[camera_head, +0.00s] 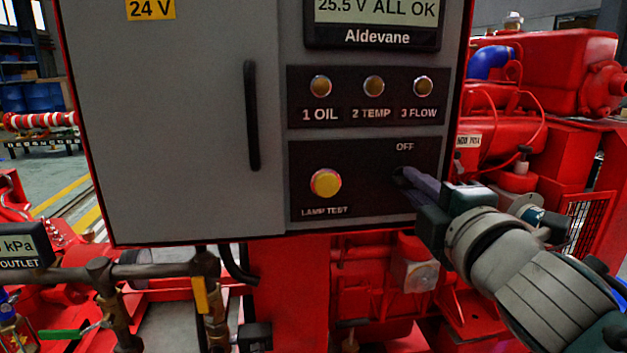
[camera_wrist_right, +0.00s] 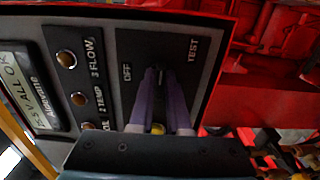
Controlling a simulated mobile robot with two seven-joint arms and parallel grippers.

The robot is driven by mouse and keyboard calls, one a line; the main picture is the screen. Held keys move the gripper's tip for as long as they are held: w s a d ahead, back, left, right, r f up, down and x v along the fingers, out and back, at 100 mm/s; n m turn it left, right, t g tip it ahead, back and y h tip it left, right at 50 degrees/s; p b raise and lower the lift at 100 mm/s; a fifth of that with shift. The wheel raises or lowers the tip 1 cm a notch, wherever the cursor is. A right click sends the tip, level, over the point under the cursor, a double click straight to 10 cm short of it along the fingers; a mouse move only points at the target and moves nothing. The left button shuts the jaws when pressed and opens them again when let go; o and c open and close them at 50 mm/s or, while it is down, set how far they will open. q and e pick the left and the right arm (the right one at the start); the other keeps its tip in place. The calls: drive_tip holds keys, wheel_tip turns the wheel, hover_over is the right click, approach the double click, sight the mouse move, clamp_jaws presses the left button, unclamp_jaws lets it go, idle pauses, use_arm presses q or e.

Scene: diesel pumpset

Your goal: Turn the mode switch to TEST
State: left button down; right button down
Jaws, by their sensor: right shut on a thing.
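The mode switch (camera_wrist_right: 159,73) is a small dark knob on a black panel on the front of the grey control box. My right gripper (camera_head: 401,177) reaches it from the lower right in the head view. In the right wrist view its two purple fingers (camera_wrist_right: 159,88) are shut on the knob, one on each side. The OFF label (camera_head: 404,147) is above the switch in the head view. The TEST label (camera_wrist_right: 193,50) shows in the wrist view, but my gripper hides it in the head view. The fingers cover most of the knob, so I cannot tell its setting. My left gripper is not in view.
A yellow LAMP TEST button (camera_head: 326,183) sits left of the switch. Three indicator lamps (camera_head: 373,86) and a display (camera_head: 376,12) are above. A vertical black door handle (camera_head: 252,115) is further left. Red machinery (camera_head: 540,75) stands close on the right; pipes run below.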

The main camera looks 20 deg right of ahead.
idle(0.4)
drive_tip(key=c, duration=0.9)
unclamp_jaws()
drive_tip(key=shift+b+v, duration=0.4)
drive_tip(key=shift+v, duration=4.6)
drive_tip(key=shift+d, duration=0.1)
